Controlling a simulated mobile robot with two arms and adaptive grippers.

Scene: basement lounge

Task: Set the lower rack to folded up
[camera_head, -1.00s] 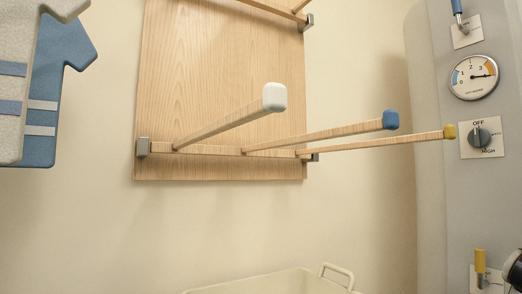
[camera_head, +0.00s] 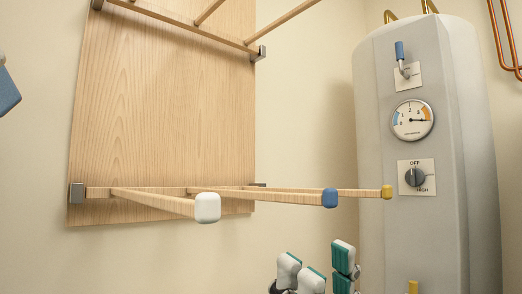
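The lower rack (camera_head: 140,191) is a wooden bar hinged across the bottom of a wooden board (camera_head: 165,120) on the wall. Its three arms stick out from the board, roughly level, with a white tip (camera_head: 208,208), a blue tip (camera_head: 330,198) and a yellow tip (camera_head: 387,192). My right gripper (camera_head: 322,267) shows at the bottom edge, below the blue tip in the picture. Its teal-padded fingers point up and stand apart, with nothing seen between them. It does not touch the rack. My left gripper is out of view.
An upper rack (camera_head: 180,20) juts from the board above. A grey tank (camera_head: 370,120) stands to the right with a lever (camera_head: 402,57), a gauge (camera_head: 413,120) and a knob (camera_head: 414,177). The wall between board and tank is clear.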

